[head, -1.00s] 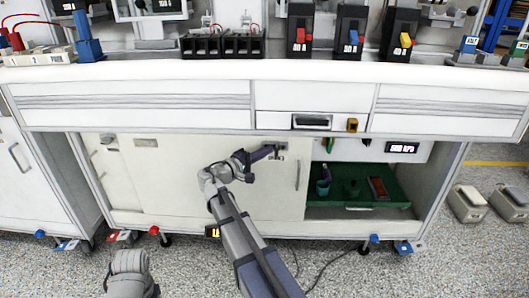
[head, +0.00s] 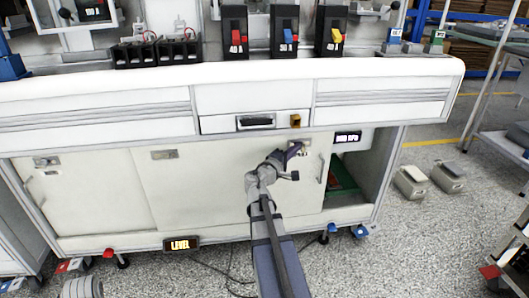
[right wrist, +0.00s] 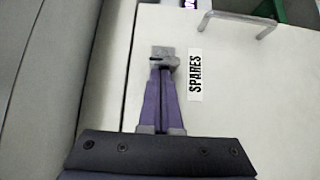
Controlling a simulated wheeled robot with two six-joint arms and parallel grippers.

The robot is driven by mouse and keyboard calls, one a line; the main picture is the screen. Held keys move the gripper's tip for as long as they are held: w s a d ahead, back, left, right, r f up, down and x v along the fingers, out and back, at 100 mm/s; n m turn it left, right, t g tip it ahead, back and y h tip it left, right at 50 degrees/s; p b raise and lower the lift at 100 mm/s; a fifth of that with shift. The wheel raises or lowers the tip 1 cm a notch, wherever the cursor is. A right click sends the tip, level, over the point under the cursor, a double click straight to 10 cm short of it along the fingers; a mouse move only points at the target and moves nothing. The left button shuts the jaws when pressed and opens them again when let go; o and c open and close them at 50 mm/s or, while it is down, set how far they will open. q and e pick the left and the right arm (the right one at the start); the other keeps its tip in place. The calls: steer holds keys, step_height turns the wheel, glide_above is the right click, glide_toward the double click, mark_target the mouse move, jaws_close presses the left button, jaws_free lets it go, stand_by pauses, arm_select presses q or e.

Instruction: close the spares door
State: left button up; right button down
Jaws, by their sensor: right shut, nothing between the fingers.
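The spares door (head: 215,195) is a pale sliding panel in the lower cabinet, with a bar handle (head: 322,168) near its right edge. It stands partly open: a gap remains at its right, with part of a green tray (head: 342,180) showing inside. My right gripper (head: 299,149) is shut and empty, its tips at a small grey pull on the door's upper right. In the right wrist view the purple fingers (right wrist: 163,64) meet at that pull, beside the black-on-white SPARES label (right wrist: 195,75). Whether they press on it is unclear. My left gripper is out of view.
A drawer with a dark handle (head: 256,122) and a brass-coloured block (head: 295,121) sits above the door. Breakers (head: 284,35) stand on the bench top. Two grey boxes (head: 411,181) (head: 448,177) lie on the floor at right. A LEVEL sign (head: 182,244) is at the cabinet's foot.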

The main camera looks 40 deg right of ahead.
steer(key=s+d, duration=0.7)
steer(key=d, duration=0.4)
steer(key=s+d, duration=0.8)
steer(key=d, duration=0.3)
steer(key=shift+d, duration=0.3)
steer(key=shift+s, duration=0.15)
steer(key=a, duration=1.3)
steer(key=shift+w+a, duration=0.3)
steer(key=shift+w, duration=0.1)
